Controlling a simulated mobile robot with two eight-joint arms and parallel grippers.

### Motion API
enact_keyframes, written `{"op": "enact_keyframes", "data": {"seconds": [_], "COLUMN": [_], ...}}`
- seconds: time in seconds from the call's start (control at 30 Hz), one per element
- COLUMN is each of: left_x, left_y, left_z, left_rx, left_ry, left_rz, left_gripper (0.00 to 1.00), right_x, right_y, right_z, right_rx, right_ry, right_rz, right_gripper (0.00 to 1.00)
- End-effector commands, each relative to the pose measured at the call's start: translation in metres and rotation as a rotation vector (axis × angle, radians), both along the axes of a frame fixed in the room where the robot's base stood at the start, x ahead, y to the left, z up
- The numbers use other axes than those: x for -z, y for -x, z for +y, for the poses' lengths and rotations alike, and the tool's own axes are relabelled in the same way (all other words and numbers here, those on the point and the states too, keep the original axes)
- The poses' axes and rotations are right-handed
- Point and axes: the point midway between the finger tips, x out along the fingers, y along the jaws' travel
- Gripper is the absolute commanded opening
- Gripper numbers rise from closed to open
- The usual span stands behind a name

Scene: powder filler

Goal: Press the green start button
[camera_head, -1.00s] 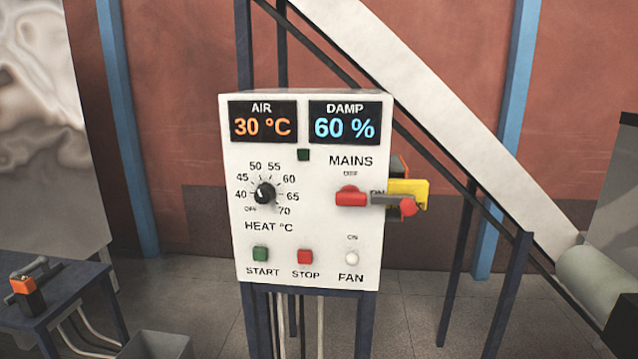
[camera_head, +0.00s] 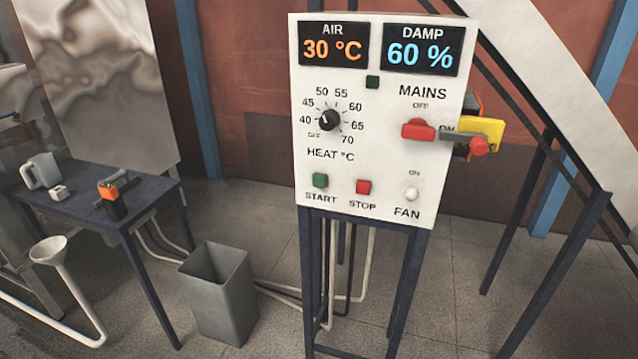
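The green START button (camera_head: 320,180) sits at the lower left of the white control panel (camera_head: 310,227), left of the red STOP button (camera_head: 363,187). The panel stands upright on dark blue legs. Its displays read AIR 30 °C (camera_head: 333,47) and DAMP 60 % (camera_head: 422,55). The HEAT knob (camera_head: 329,120) and white FAN switch (camera_head: 411,194) also show. Neither gripper is in the head view.
A blue table (camera_head: 155,205) at left carries a grey mug (camera_head: 42,171), a small white block (camera_head: 59,192) and an orange-black tool (camera_head: 112,200). A grey bin (camera_head: 218,295) stands on the floor, with a white funnel (camera_head: 49,250) farther left. A sloping white chute (camera_head: 565,95) is at right.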

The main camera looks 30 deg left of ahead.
Motion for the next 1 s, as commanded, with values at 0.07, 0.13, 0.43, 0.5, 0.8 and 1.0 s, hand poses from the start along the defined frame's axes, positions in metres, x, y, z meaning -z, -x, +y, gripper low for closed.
{"op": "enact_keyframes", "data": {"seconds": [0.07,0.13,0.43,0.5,0.8,1.0], "left_x": [0.0,0.0,0.0,0.0,0.0,0.0], "left_y": [0.0,0.0,0.0,0.0,0.0,0.0], "left_z": [0.0,0.0,0.0,0.0,0.0,0.0], "left_rx": [0.0,0.0,0.0,0.0,0.0,0.0], "left_ry": [0.0,0.0,0.0,0.0,0.0,0.0], "left_rz": [0.0,0.0,0.0,0.0,0.0,0.0], "left_gripper": [0.88,0.88,0.34,0.21,0.0,0.0], "right_x": [0.0,0.0,0.0,0.0,0.0,0.0], "right_y": [0.0,0.0,0.0,0.0,0.0,0.0], "right_z": [0.0,0.0,0.0,0.0,0.0,0.0], "right_rx": [0.0,0.0,0.0,0.0,0.0,0.0], "right_ry": [0.0,0.0,0.0,0.0,0.0,0.0], "right_rz": [0.0,0.0,0.0,0.0,0.0,0.0], "right_gripper": [0.0,0.0,0.0,0.0,0.0,0.0]}}
